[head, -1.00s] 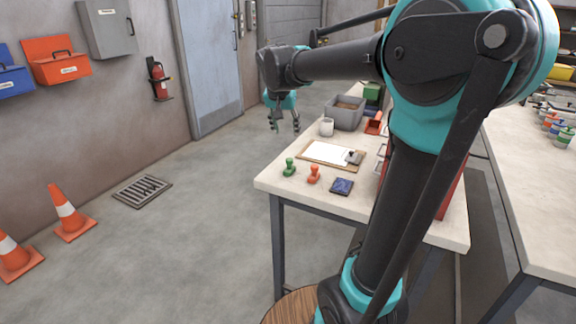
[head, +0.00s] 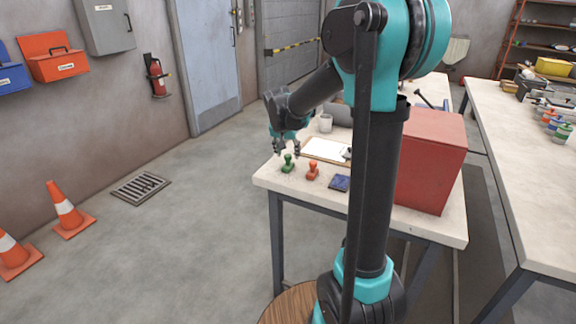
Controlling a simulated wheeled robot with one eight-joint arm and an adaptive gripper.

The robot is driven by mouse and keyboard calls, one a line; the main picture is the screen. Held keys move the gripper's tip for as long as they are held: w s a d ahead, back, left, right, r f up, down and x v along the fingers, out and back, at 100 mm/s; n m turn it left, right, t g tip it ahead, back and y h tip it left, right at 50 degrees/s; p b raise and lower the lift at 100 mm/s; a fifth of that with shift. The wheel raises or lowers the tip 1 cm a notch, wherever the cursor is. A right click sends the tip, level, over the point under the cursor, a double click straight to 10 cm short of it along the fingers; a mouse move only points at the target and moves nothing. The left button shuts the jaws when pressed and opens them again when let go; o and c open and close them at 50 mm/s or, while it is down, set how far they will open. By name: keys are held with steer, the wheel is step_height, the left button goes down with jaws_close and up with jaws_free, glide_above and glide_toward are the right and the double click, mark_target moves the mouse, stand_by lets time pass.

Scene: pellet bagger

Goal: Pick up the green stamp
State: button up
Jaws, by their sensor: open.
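The green stamp (head: 288,164) stands upright near the left edge of the pale table (head: 262,180). My gripper (head: 287,153) points down with its fingers open, at or just above the top of the green stamp. The fingers look to be on either side of the stamp's handle in the picture, but I cannot tell whether they are around it or only in line with it. A red-orange stamp (head: 312,170) stands just to the right of the green one, apart from it.
A large red box (head: 432,165) stands on the table's right side, partly behind my arm.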

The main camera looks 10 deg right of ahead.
mark_target(288, 162)
steer(key=shift+x, duration=1.4)
steer(key=shift+c, duration=0.3)
jaws_close()
